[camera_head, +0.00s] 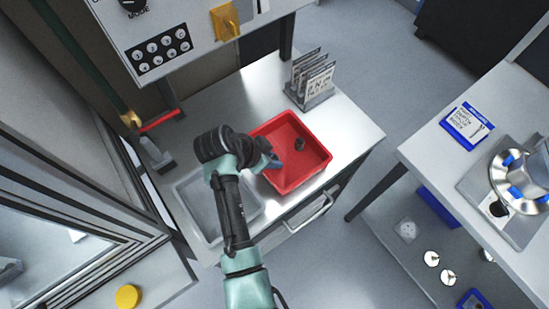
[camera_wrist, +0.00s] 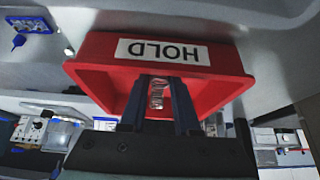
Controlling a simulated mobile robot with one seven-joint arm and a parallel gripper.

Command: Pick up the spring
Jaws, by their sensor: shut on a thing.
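The spring (camera_wrist: 157,93) is a small, shiny coil that shows between the two dark fingers of my gripper (camera_wrist: 161,95) in the wrist view. My gripper is shut on it. In the head view my gripper (camera_head: 275,164) is over the left part of a red bin (camera_head: 322,170); the spring cannot be made out there. The red bin also shows in the wrist view (camera_wrist: 225,75), behind the fingers, with a white label reading HOLD. I cannot tell how high the spring is above the bin floor.
A small dark part (camera_head: 299,144) lies in the red bin. A grey tray (camera_head: 192,222) stands left of the bin, partly under my arm. A rack of cards (camera_head: 312,80) stands behind. A second table (camera_head: 425,150) with a machined fixture (camera_head: 518,180) is at the right.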

